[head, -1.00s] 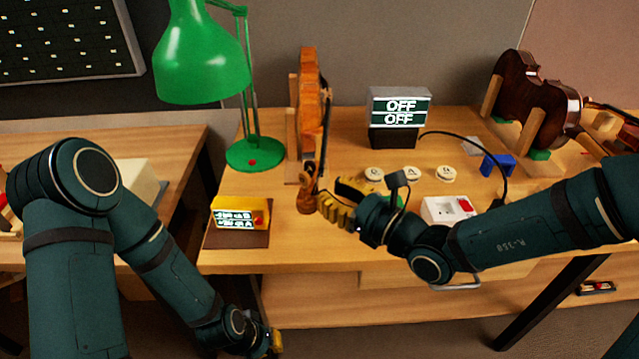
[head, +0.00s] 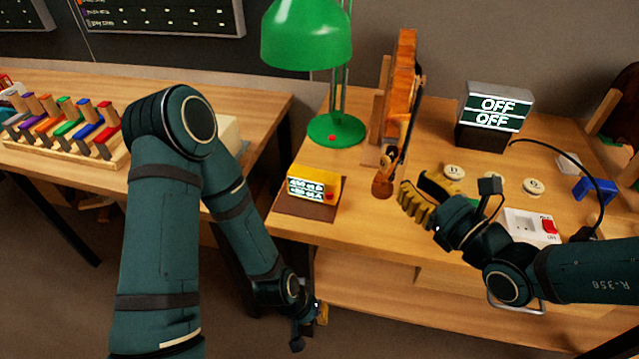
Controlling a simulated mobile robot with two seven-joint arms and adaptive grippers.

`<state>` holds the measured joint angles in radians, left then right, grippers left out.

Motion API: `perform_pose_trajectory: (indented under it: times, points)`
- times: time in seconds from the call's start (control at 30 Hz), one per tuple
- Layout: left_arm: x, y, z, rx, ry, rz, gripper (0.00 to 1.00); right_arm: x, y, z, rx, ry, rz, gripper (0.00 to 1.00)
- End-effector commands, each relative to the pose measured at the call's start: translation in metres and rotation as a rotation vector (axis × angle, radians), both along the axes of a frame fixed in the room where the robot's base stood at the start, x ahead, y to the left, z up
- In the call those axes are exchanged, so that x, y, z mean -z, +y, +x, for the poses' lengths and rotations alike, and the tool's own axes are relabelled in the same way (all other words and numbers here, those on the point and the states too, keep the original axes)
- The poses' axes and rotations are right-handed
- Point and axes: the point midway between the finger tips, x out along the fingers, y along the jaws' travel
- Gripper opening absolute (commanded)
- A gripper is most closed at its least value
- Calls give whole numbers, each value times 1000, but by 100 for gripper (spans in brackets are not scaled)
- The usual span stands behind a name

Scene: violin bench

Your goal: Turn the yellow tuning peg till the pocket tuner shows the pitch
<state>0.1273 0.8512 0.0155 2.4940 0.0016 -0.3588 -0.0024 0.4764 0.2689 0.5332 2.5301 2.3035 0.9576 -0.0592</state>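The orange-brown violin (head: 400,95) stands edge-on in a wooden holder, its dark neck running down to the scroll (head: 383,186) near the bench's front. I cannot make out the yellow peg at this size. The yellow pocket tuner (head: 328,176) lies on a brown mat left of the scroll; its lit display is too small to read. My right gripper (head: 420,192) is just right of the scroll, its yellow fingers apart with nothing seen between them. My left gripper (head: 310,325) hangs low in front of the bench, its fingers mostly hidden.
A green lamp (head: 336,129) stands behind the tuner. A box reading OFF twice (head: 495,113), round cream buttons (head: 533,186) and a white switch box (head: 528,226) lie to the right. A rack of coloured pieces (head: 62,130) is on the left table.

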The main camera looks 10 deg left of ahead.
Motion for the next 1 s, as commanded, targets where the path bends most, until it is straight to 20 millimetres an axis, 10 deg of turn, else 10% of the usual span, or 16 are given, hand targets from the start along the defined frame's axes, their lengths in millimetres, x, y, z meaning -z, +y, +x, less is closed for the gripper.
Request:
perform_pose_trajectory:
  times: [1.0]
  points:
    - [0,0,0,0,0,0,0,13,7,-7,-53,15,-41,23]
